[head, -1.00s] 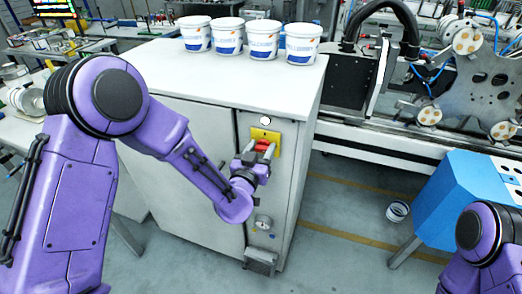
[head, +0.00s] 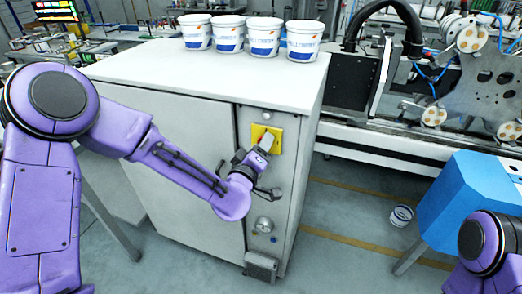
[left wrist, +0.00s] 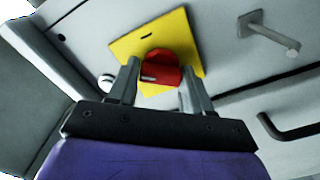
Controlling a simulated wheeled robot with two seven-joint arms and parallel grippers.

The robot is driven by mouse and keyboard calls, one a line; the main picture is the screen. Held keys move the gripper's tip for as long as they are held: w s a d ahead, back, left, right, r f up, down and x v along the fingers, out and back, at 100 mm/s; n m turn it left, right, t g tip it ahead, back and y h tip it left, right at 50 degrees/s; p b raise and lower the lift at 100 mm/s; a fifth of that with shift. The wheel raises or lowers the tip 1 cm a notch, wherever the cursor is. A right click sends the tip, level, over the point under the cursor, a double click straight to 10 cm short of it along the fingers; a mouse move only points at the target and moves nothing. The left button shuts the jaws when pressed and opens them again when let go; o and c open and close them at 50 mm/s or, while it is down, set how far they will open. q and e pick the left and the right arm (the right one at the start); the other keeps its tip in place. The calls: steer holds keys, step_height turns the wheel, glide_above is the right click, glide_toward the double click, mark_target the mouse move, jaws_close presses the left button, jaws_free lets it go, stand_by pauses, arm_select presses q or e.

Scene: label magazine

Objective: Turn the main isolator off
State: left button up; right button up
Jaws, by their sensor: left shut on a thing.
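The main isolator is a red knob (left wrist: 162,66) on a yellow plate (head: 275,148) on the front of a pale grey cabinet. The plate also shows in the left wrist view (left wrist: 125,50). My left gripper (head: 258,147) is at the plate, shut on the red knob. In the left wrist view its two fingers (left wrist: 160,70) stand on either side of the knob, and the plate looks tilted relative to the gripper. In the head view the gripper hides the knob. My right arm shows at the bottom right, but its gripper is out of view.
Several white tubs (head: 230,35) stand on the cabinet top (head: 170,80). A machine (head: 480,85) fills the back right.

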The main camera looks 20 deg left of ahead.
arm_select(q)
steer(key=shift+f+n+b, duration=0.2)
steer(key=shift+n+b, duration=1.4)
steer(key=shift+n, duration=1.9)
steer(key=o, duration=1)
steer(key=shift+c, duration=0.2)
steer(key=shift+s, duration=0.1)
